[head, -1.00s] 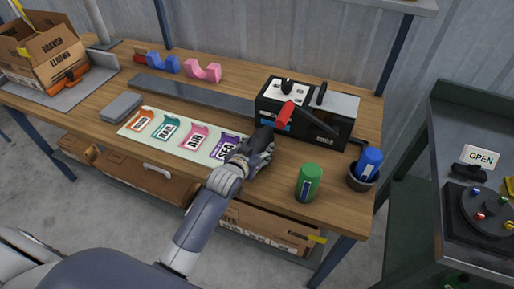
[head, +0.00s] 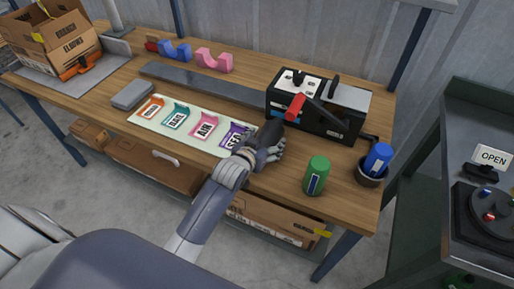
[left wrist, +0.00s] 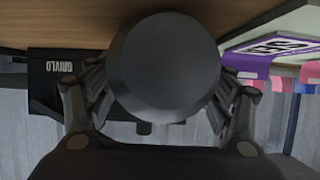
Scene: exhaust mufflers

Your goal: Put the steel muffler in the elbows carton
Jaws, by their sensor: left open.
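My left gripper (head: 266,147) is open at the front of the workbench, between the label sheet and the black machine. In the left wrist view, a dark grey cylinder (left wrist: 164,66), which looks like the steel muffler, sits end-on between the spread fingers. In the head view its dark body (head: 271,132) shows just beyond the fingers, partly hidden by the hand. I cannot tell whether the fingers touch it. The open cardboard elbows carton (head: 77,49) stands at the bench's far left end, flaps up. My right gripper is not in view.
A black machine (head: 337,123) with a red handle stands right of the hand. A green can (head: 316,176) and a blue can (head: 378,158) in a dark cup are nearer the right end. Colored labels (head: 176,117), a grey block (head: 132,95) and a long metal bar (head: 203,85) lie leftward.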

